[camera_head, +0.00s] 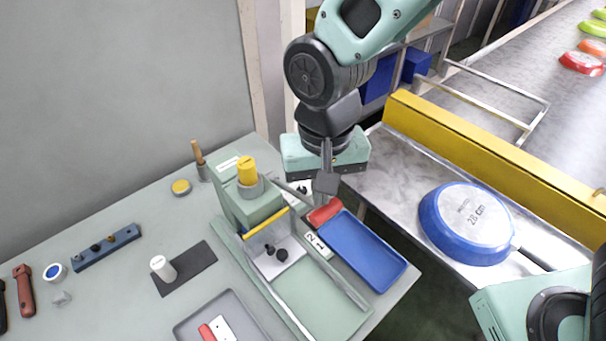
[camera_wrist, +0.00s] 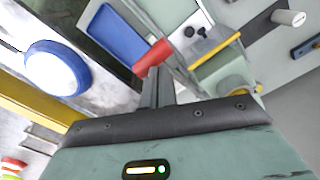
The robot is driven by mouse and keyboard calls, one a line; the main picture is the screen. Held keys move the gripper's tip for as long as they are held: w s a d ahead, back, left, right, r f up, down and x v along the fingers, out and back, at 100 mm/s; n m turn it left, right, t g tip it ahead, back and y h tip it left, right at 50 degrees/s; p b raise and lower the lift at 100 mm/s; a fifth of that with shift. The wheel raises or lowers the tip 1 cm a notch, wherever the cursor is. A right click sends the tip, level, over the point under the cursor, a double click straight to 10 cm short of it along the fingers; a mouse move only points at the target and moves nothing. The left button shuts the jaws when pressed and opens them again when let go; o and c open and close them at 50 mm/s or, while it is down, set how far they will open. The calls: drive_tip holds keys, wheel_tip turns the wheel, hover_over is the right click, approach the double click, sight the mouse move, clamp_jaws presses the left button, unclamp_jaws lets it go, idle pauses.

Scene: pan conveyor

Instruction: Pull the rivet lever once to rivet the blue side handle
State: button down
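The rivet lever is a thin grey rod with a red grip (camera_head: 325,211), reaching out from the green rivet press (camera_head: 250,203) with its yellow cap. In the wrist view the red grip (camera_wrist: 152,58) lies right at my fingertips. My gripper (camera_head: 327,186) points down at the grip, its fingers close together; whether they are clamped on it is unclear. Small dark parts (camera_head: 277,253) sit on the light plate under the press. A blue pan (camera_head: 466,224) lies upside down on the metal surface to the right, with a dark handle. I cannot make out a blue side handle.
A blue tray (camera_head: 362,250) lies beside the press, close under the lever. A grey tray (camera_head: 215,309) with a red-ended part is at the front. A yellow rail (camera_head: 480,165) borders the conveyor. A white knob (camera_head: 161,268) stands on a dark mat at left.

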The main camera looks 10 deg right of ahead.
sight(328, 210)
drive_tip(key=shift+s+d+f+b, duration=0.15)
drive_tip(key=shift+s+f+b, duration=0.2)
drive_tip(key=shift+f, duration=0.3)
drive_tip(key=shift+s+d+f+b, duration=0.2)
drive_tip(key=shift+f+b, duration=0.3)
drive_tip(key=shift+f, duration=0.15)
drive_tip(key=shift+s+d+f+b, duration=0.15)
drive_tip(key=shift+s+f+b, duration=0.2)
drive_tip(key=shift+f, duration=0.3)
drive_tip(key=shift+w, duration=0.1)
drive_tip(key=shift+f, duration=0.15)
wheel_tip(328, 210, up, 9)
drive_tip(key=p, duration=0.8)
drive_tip(key=shift+d, duration=0.1)
wheel_tip(328, 210, up, 9)
drive_tip(key=s+p, duration=0.1)
drive_tip(key=p, duration=0.7)
drive_tip(key=shift+d, duration=0.3)
